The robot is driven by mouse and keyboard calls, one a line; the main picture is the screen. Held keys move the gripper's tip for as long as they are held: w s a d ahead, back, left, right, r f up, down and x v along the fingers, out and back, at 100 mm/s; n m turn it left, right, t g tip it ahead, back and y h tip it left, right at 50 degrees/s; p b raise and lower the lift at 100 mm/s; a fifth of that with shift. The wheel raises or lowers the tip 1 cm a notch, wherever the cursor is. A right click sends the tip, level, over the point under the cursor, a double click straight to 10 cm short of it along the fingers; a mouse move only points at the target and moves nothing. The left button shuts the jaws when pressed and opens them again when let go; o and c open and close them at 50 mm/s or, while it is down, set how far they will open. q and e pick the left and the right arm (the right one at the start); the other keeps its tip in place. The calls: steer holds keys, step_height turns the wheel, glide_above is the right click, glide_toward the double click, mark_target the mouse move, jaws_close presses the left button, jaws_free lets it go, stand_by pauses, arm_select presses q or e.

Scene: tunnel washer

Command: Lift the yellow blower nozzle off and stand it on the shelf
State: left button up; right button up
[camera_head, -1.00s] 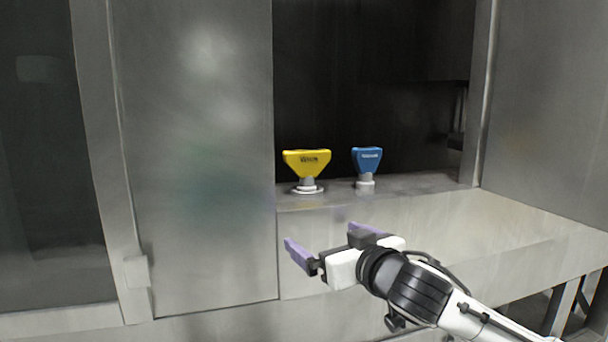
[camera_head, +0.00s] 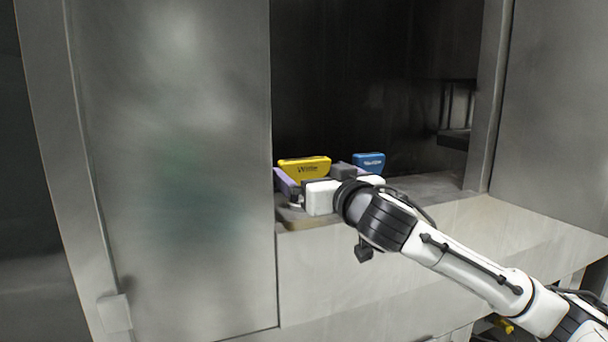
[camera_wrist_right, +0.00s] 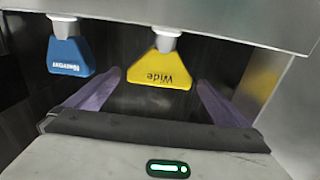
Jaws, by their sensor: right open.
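The yellow nozzle (camera_head: 304,166), marked "Wide", stands at the opening's front ledge, its base mostly hidden behind my right gripper in the head view. In the right wrist view the yellow nozzle (camera_wrist_right: 160,70) appears upside down on a grey-white neck. My right gripper (camera_wrist_right: 163,92) is open, with one purple finger to each side of the yellow nozzle, not visibly touching it. In the head view the right gripper (camera_head: 310,180) is at the nozzle. The blue nozzle (camera_head: 369,162) stands to its right, partly hidden by my arm; it also shows in the wrist view (camera_wrist_right: 70,56). My left gripper is not in view.
The nozzles stand on a metal ledge (camera_head: 440,189) before a dark cavity. A metal panel (camera_head: 170,160) closes off the left side, close to the gripper. A small dark shelf (camera_head: 454,139) juts out inside the cavity at right.

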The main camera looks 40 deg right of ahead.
mark_target(308, 166)
steer(key=x, duration=0.1)
steer(key=p+x, duration=0.1)
steer(key=x, duration=0.2)
steer(key=shift+w+r+p, duration=0.25)
steer(key=shift+r+p, duration=0.05)
steer(key=shift+p, duration=0.1)
steer(key=shift+w+d, duration=0.1)
steer(key=shift+w, duration=0.15)
steer(key=shift+f, duration=0.1)
steer(key=c, duration=0.8)
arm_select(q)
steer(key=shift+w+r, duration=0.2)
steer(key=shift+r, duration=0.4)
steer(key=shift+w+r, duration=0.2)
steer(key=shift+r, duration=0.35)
arm_select(e)
steer(key=shift+c, duration=1.4)
